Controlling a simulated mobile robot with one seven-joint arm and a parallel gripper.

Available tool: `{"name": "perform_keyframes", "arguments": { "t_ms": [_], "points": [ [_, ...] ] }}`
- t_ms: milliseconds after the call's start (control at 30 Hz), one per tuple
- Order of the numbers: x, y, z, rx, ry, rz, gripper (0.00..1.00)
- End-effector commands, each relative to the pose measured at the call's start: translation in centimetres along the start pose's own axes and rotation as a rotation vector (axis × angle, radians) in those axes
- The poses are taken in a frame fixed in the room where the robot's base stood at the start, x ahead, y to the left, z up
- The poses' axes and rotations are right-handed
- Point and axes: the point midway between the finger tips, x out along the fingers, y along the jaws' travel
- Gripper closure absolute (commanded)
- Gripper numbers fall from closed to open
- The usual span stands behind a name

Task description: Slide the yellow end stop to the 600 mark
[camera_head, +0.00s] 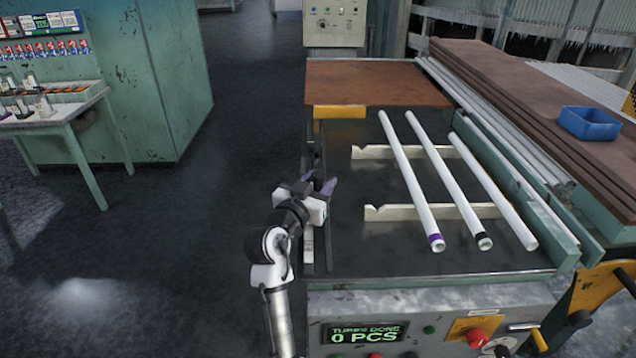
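A yellow block (340,112), which looks like the end stop, lies at the far left of the dark bench top (350,245), just before a brown board. A dark rail (321,240) runs along the bench's left edge, with a pale strip (308,245) beside it. The strip's marks are too small to read, so I cannot make out 600. My gripper (319,181) is over the rail, about midway along the bench, on the near side of the yellow block and apart from it. Its two purple-tipped fingers look spread. A dark part shows between them; I cannot tell whether they touch it.
Three white tubes (465,190) lie across two notched pale supports (440,212) right of my gripper. A brown board (375,82) is at the far end. A blue bin (588,123) sits on brown planks at right. The front panel display (365,334) reads 0 PCS.

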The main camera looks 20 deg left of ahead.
Motion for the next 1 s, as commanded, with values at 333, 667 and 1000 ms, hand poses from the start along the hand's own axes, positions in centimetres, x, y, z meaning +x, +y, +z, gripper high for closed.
{"name": "perform_keyframes", "arguments": {
  "t_ms": [333,667,1000],
  "points": [
    [-4.0,-0.1,0.4,0.001,0.002,-0.003,0.60],
    [-11.2,0.0,0.2,0.002,0.002,-0.003,0.60],
    [-13.8,0.0,-0.1,0.000,0.001,-0.001,0.60]
  ]
}}
